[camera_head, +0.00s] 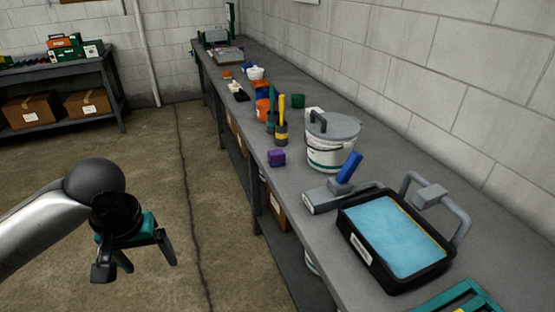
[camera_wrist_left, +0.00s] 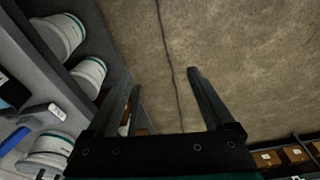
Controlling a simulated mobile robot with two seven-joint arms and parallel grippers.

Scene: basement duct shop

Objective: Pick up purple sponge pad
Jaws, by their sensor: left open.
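The purple sponge pad (camera_head: 277,157) is a small purple block near the left edge of the long grey workbench in the head view. It sits left of the white lidded bucket. My left gripper (camera_head: 136,272) hangs over the open floor, well to the left of the bench and apart from the pad. Its fingers are spread and empty. In the left wrist view the two fingers (camera_wrist_left: 163,85) point over bare concrete, with the bench at the left. I cannot make out the pad in that view. My right gripper is not in view.
Cardboard boxes (camera_head: 32,109) sit on a far shelf. The floor (camera_head: 160,190) is clear.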

